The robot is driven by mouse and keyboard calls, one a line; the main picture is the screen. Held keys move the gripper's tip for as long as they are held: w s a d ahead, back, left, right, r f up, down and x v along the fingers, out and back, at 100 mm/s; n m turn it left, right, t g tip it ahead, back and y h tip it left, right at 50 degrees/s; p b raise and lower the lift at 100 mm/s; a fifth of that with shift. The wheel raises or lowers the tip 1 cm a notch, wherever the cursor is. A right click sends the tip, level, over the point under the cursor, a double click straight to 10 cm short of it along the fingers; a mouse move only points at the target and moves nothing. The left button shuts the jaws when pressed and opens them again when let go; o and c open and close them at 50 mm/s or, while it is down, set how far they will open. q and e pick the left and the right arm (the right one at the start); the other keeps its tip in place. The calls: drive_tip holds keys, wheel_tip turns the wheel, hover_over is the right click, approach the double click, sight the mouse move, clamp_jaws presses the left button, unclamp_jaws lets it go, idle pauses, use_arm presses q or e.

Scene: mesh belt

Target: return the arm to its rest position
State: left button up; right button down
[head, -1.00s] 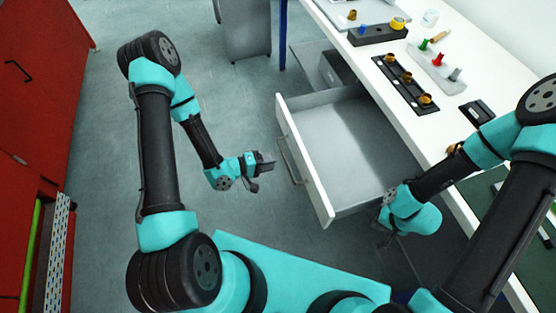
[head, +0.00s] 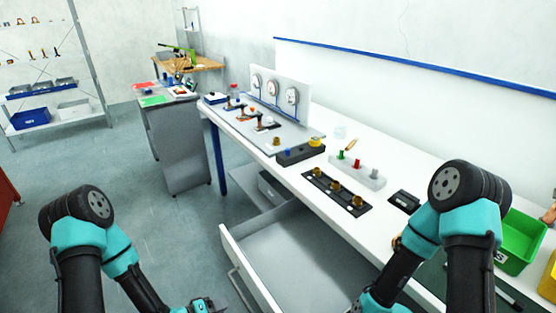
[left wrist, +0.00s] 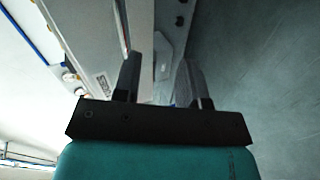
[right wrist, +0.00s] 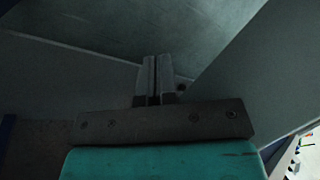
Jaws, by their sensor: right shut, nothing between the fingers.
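My left arm comes in at the lower left of the head view, and only the top of its gripper (head: 203,306) shows at the bottom edge. In the left wrist view the left gripper (left wrist: 158,82) has its two fingers apart, with nothing between them. My right arm reaches down at the right of the head view, beside the open drawer (head: 290,262); its fingertips are cut off or hidden there. In the right wrist view the right gripper (right wrist: 157,78) has its fingers together and holds nothing.
The white workbench (head: 345,235) carries a black block with brass fittings (head: 337,190), a grey holder with coloured pegs (head: 357,170) and a gauge panel (head: 275,90). A green bin (head: 520,240) stands at the right. The floor at the left is clear.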

use_arm(q)
drive_tip(key=s+a+f+m+g+y, duration=0.2)
drive_tip(key=s+m+g+y, duration=0.2)
drive_tip(key=s+g+y, duration=0.2)
drive_tip(key=shift+s+g+y, duration=0.3)
drive_tip(key=shift+s+g, duration=0.2)
drive_tip(key=shift+s, duration=0.45)
